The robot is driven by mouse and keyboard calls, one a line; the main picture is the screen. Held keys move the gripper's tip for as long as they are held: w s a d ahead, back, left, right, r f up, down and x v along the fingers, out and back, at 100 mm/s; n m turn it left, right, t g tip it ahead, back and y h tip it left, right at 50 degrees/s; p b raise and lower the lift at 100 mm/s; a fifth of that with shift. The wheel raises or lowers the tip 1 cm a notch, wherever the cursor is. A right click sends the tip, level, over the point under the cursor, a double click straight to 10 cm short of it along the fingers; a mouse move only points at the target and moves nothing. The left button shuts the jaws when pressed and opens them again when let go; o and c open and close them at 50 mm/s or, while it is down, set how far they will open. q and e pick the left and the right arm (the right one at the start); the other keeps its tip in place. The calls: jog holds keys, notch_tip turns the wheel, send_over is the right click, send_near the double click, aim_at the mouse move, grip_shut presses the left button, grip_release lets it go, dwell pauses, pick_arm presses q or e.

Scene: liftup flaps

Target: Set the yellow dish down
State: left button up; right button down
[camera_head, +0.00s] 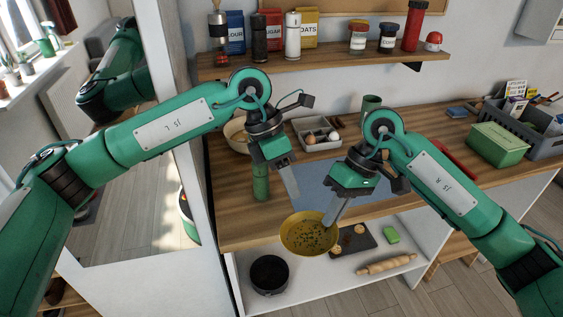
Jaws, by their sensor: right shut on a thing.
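The yellow dish (303,237), a round bowl with dark specks inside, is near the front edge of the wooden counter. My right gripper (333,214) is shut on its right rim. The dish overlaps the counter edge and the lower shelf in the picture, and no support under it is visible. My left gripper (292,192) points down over the counter, up and left of the dish, apart from it. Its fingers overlap in this view, so its opening is unclear.
A blue-grey mat (318,183) lies on the counter (232,222). Around it are a green cylinder (261,182), a sectioned tray (308,124) and a green box (497,144). The lower shelf holds a black pot (269,274), a dark board (350,240) and a rolling pin (386,265).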

aim_at(302, 213)
pick_arm(q)
jog(key=x, duration=0.7)
jog(key=shift+d+f, duration=0.1)
jog(key=shift+f, duration=0.1)
jog(key=shift+c, duration=0.3)
grip_shut()
pick_arm(e)
jog(key=c, duration=1.5)
grip_release()
jog(key=shift+r, duration=0.15)
